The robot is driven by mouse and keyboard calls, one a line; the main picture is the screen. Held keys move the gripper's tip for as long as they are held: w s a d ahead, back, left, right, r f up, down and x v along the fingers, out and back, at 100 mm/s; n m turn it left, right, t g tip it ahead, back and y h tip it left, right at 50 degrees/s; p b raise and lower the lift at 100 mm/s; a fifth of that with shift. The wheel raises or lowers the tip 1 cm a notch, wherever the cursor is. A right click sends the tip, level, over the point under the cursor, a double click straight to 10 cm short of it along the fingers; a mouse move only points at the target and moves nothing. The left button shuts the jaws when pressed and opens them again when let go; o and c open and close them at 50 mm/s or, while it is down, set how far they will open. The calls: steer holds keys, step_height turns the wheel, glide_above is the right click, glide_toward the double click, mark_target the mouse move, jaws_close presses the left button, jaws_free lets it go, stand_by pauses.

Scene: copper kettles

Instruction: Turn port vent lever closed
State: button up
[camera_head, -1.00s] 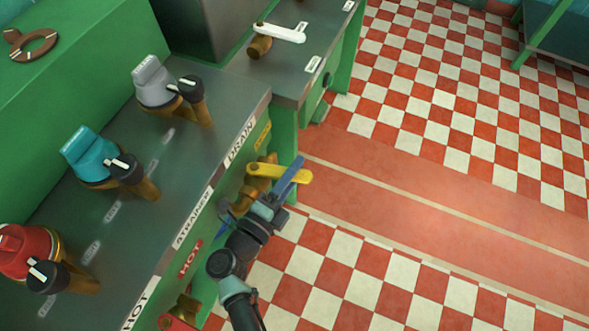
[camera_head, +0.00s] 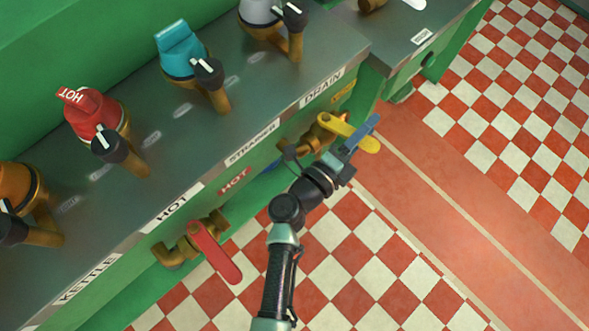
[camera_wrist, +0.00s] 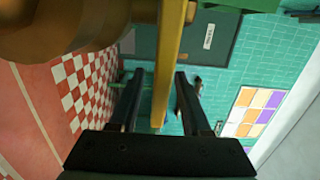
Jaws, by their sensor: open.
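A yellow lever (camera_head: 362,141) sits on a brass valve (camera_head: 318,136) on the green front of the counter, below the DRAIN label. My gripper (camera_head: 356,138) is at this lever, with a blue finger crossing over it. In the wrist view the lever (camera_wrist: 169,75) runs lengthwise between the open fingers of my gripper (camera_wrist: 160,105), with visible gaps on both sides. A red lever (camera_head: 216,254) on another brass valve (camera_head: 190,243) hangs lower left. No readable label says port vent, so I cannot tell which lever bears that name.
The metal counter (camera_head: 240,108) carries red (camera_head: 95,112), teal (camera_head: 180,50) and other capped fittings with black knobs. A white lever (camera_head: 413,3) is cut off at the top edge. The checkered floor (camera_head: 500,130) to the right is clear.

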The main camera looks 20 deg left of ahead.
steer(key=w+n+y+b, duration=0.1)
steer(key=y, duration=0.1)
steer(key=w+n+t+y+b, duration=0.1)
steer(key=n+y+b, duration=0.1)
steer(key=w+n+t+y+b, duration=0.1)
steer(key=y+b, duration=0.1)
steer(key=shift+w+a+n+y, duration=0.15)
steer(key=shift+a+n+y, duration=0.15)
steer(key=shift+y, duration=0.1)
steer(key=shift+d+b, duration=0.1)
steer(key=shift+b, duration=0.3)
steer(key=shift+w+n+y, duration=0.2)
steer(key=shift+n+y, duration=0.1)
steer(key=shift+y, duration=0.2)
